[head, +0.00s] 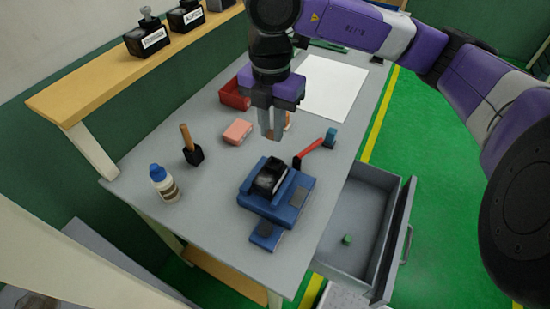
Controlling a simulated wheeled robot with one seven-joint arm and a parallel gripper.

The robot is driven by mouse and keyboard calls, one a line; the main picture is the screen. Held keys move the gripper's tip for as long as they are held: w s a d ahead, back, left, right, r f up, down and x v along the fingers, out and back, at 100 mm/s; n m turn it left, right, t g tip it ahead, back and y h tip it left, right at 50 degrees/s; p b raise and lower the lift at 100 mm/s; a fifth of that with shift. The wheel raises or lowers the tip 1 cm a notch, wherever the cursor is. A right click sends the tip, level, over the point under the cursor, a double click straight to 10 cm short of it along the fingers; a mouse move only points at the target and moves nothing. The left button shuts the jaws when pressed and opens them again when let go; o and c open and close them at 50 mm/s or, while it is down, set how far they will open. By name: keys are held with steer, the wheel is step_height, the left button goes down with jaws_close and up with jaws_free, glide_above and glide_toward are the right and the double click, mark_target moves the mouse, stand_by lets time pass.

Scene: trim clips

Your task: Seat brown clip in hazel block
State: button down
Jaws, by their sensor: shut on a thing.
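My gripper (271,134) points down above the middle of the grey workbench, with its grey fingers close together. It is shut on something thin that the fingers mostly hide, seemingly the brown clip. A small orange-brown thing (288,121) shows just right of the fingers; I cannot tell whether it is held or stands behind them. No block is clearly hazel. A salmon-pink block (237,132) lies left of the gripper. A blue fixture (294,203) with a black part (270,177) on it stands nearer, below the gripper in the picture.
A red-handled tool (309,152) lies to the right and a red bin (235,94) behind. A mallet (191,146) and a glue bottle (163,182) stand left. A smaller blue block (266,236) is in front. An open drawer (345,222) juts out right, holding a green piece (347,239).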

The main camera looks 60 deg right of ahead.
mark_target(272, 170)
step_height(272, 170, down, 9)
steer(key=shift+r+p, duration=0.1)
steer(key=shift+p, duration=0.5)
steer(key=shift+f, duration=0.2)
steer(key=shift+f+b, duration=0.25)
steer(key=shift+b, duration=0.05)
steer(key=c, duration=1.3)
jaws_free()
steer(key=shift+c, duration=0.2)
steer(key=shift+r+p, duration=0.25)
steer(key=shift+p, duration=0.4)
steer(key=r, duration=0.2)
steer(key=r+b, duration=0.1)
steer(key=r, duration=0.2)
steer(key=r+b, duration=0.1)
steer(key=r, duration=0.1)
steer(key=shift+s+d+r, duration=0.1)
steer(key=shift+s+r, duration=0.15)
steer(key=shift+s, duration=0.05)
